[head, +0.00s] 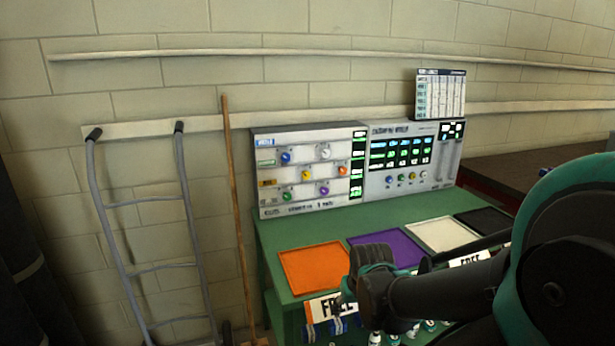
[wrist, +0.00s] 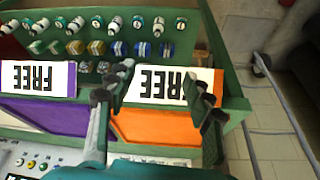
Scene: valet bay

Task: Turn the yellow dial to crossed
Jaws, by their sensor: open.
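The yellow dial (head: 306,174) sits in the middle row of the left control panel (head: 268,206) on the back of the green table. Its pointer is too small to read, and the word "crossed" is not legible. My gripper (head: 368,262) is in front of the panel, low over the front of the table and well apart from the dial. In the wrist view my gripper (wrist: 162,88) is open, with nothing between its fingers. An orange tray (wrist: 150,130) and a FREE card lie behind the fingers there. The yellow dial cannot be made out in the wrist view.
Other dials surround it: blue (head: 285,157), white (head: 325,153), orange (head: 343,170), green (head: 287,195) and purple (head: 323,188). A second panel (head: 375,190) with small knobs adjoins on the right. Flat trays cover the table. A hand truck (head: 150,269) and a pole (head: 236,200) stand left.

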